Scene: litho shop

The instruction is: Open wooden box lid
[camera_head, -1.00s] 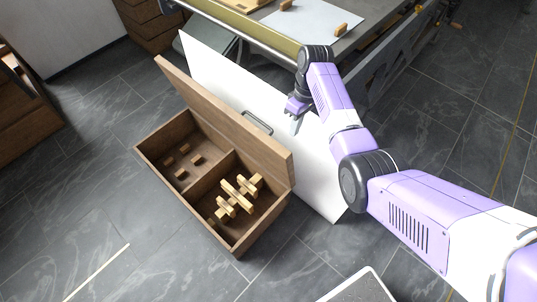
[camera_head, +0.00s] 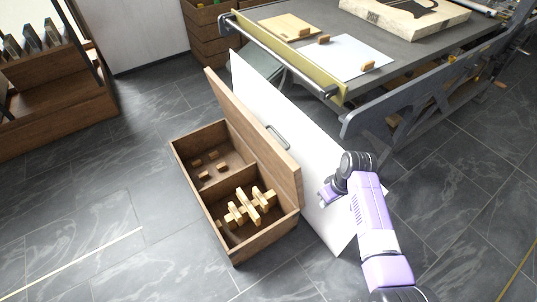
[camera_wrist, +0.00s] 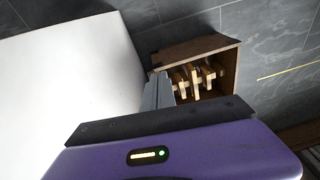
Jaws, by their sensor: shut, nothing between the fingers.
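The wooden box (camera_head: 237,258) stands on the floor with its lid (camera_head: 252,135) raised up along its right side. The lid has a dark metal handle (camera_head: 278,137) on its outer face. The box has two compartments; the far one holds small wooden blocks (camera_head: 222,168), the near one holds several crossed wooden pieces (camera_head: 249,205). In the wrist view the box (camera_wrist: 215,45) shows at the upper right with the pieces inside. My gripper (camera_head: 327,197) is to the right of the lid, apart from it, shut and empty. Its fingers also show in the wrist view (camera_wrist: 158,90).
A white panel (camera_head: 325,225) leans behind the lid, close to my gripper. A press table (camera_head: 420,52) with boards and blocks stands at the back right. A wooden rack (camera_head: 60,120) is at the left. The floor in front of the box is clear.

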